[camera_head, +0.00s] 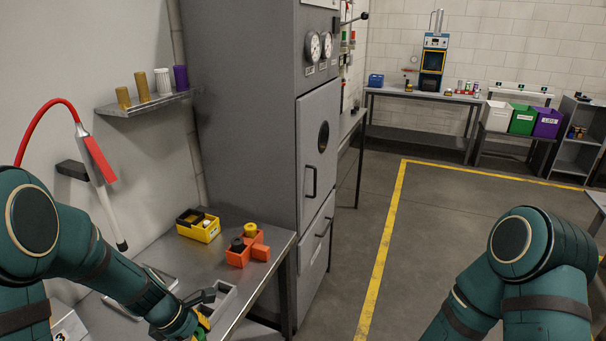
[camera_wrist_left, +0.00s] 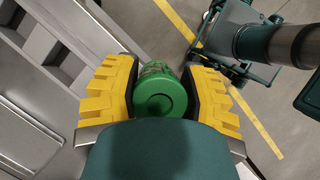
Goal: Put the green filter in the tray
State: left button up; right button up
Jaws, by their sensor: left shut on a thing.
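My left gripper (camera_wrist_left: 155,78) is shut on the green filter (camera_wrist_left: 160,94), a green cylinder whose round end faces the camera between the yellow finger pads. In the head view my left gripper (camera_head: 204,316) is at the bottom, over the right front part of the metal table, and the filter is mostly hidden there. A grey open tray (camera_head: 226,301) lies right beside the gripper, partly covered by it. Grey walled compartments (camera_wrist_left: 62,62) show left of the filter in the left wrist view. My right arm is at lower right; its gripper is out of frame.
On the metal table (camera_head: 262,283) stand a yellow bin (camera_head: 207,232) and an orange bin (camera_head: 238,256) with small parts. A grey cabinet (camera_head: 255,130) rises behind the table. A red-hosed wand (camera_head: 103,190) hangs at left. The floor to the right is open.

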pick_arm(q)
jog(key=s+d+f+m+g+y+b, duration=0.1)
jog(key=f+m, duration=0.4)
jog(key=m, duration=0.5)
jog(key=s+d+f+m+g+y+b, duration=0.1)
jog(key=d+f+m+g+y+b, duration=0.2)
jog(key=m, duration=0.8)
jog(key=f+g+b, duration=0.1)
jog(key=f+b, duration=0.1)
jog(key=b, duration=0.1)
jog(key=shift+g, duration=0.4)
